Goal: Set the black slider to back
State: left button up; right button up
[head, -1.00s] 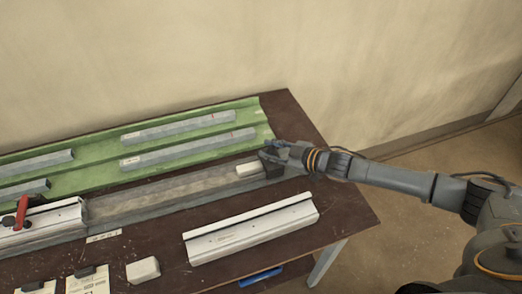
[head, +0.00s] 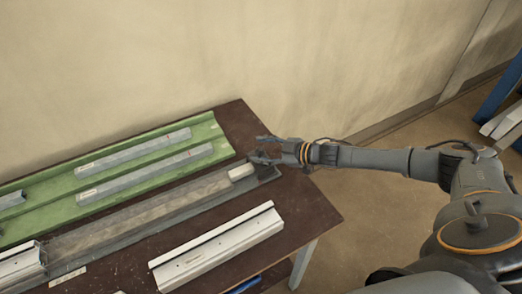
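I cannot make out the black slider for certain in the head view. A dark grey end piece (head: 268,173) sits at the right end of the long grey rail (head: 150,212), beside a whitish block (head: 241,172). My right gripper (head: 260,148) is just above and behind that end piece, over the table's right part. Its fingers look apart, with nothing visible between them. I cannot tell whether a finger touches the end piece. My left gripper is not in view.
A green tray (head: 222,146) with several grey bars lies along the back of the brown table (head: 312,212). A white profile (head: 218,246) lies in front of the rail. A beige wall (head: 150,50) stands behind. Blue-framed furniture (head: 500,92) shows at the far right.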

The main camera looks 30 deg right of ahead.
jog(key=shift+s+a, duration=0.1)
jog(key=shift+s, duration=0.05)
jog(key=v, duration=1.2)
dwell(0.3)
